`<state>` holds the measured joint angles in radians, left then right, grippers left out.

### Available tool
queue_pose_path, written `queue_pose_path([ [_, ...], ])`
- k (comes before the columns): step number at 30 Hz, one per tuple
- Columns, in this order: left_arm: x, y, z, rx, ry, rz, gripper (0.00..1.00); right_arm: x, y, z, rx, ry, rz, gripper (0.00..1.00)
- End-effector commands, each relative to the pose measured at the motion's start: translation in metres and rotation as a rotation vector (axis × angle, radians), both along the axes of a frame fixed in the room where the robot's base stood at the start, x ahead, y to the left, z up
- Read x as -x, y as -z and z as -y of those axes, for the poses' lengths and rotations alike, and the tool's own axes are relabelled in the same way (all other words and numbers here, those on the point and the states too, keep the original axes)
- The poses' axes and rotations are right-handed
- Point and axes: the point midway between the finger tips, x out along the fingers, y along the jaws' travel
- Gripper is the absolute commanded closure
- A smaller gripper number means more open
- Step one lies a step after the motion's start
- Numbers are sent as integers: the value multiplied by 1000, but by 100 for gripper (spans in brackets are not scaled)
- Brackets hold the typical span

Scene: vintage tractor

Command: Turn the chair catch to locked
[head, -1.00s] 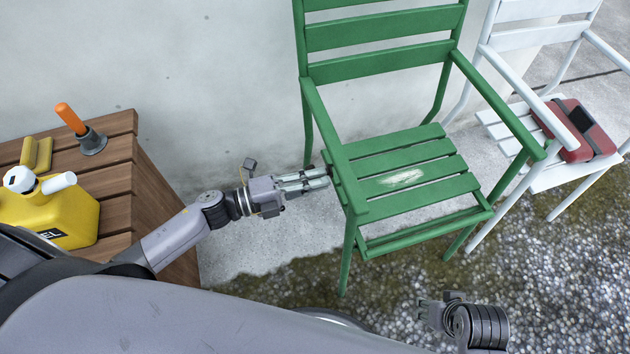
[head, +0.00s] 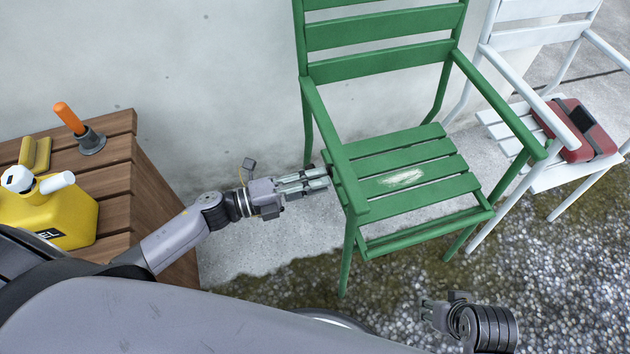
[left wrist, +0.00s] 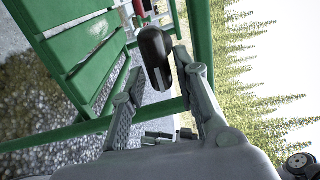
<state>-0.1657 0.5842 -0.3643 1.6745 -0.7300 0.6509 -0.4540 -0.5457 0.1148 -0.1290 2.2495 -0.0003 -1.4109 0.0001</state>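The green chair (head: 410,165) stands in the middle of the head view, with a pale worn patch on its seat. My left gripper (head: 328,178) reaches in from the left, its fingertips at the chair's left side below the armrest. In the left wrist view, a dark rounded handle (left wrist: 155,55), which looks like the chair catch, lies between the spread fingertips of my left gripper (left wrist: 160,66), nearer the right finger. No firm grip on it shows. The catch's markings cannot be read. My right gripper (head: 424,309) is low at right, apart from the chair, fingers apparently spread and empty.
A wooden crate table (head: 120,150) at left bears a yellow fuel can (head: 70,215) and an orange-handled tool (head: 70,118). A white chair (head: 550,175) with a red case (head: 570,135) stands at right. A wall is behind; gravel lies in front.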

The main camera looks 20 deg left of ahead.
Motion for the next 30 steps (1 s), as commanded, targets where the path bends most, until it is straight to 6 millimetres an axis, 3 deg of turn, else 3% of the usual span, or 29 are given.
queue_pose_path([
  [13, 2, -1, -5, 0, -2, 1, 63, 0, 1, -1, -1, -2, -2, 60],
  [24, 34, 0, -52, 0, -2, -1, 63, 0, 0, 0, 0, -1, -1, 60],
  [30, 41, -1, -62, 1, -1, 2, 63, 0, 0, 0, 0, -1, -1, 60],
])
